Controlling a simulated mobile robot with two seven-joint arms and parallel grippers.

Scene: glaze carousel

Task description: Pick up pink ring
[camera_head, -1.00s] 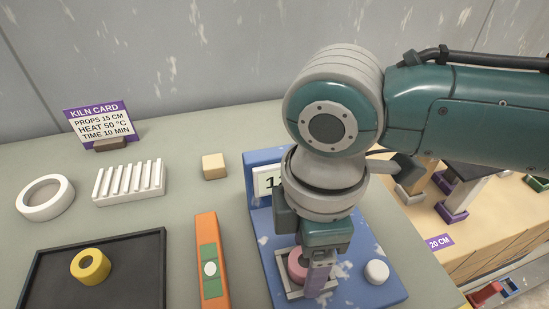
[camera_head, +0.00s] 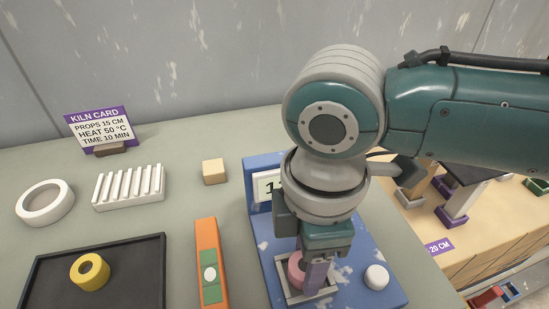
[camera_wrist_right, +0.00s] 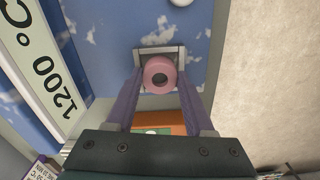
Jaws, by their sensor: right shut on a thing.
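The pink ring (camera_head: 296,267) sits at the square metal frame (camera_head: 283,290) on the blue stand (camera_head: 384,290). A finger hides part of the ring in the head view. I cannot tell whether the ring is clear of the frame. My left gripper is not in view.
A white knob (camera_head: 377,277) is on the stand, right of the gripper. An orange bar (camera_head: 207,232) lies left of the stand. A black tray (camera_head: 140,270) holds a yellow ring (camera_head: 90,271). A wooden block (camera_head: 214,171), white rack (camera_head: 129,188) and white ring (camera_head: 45,202) stand behind.

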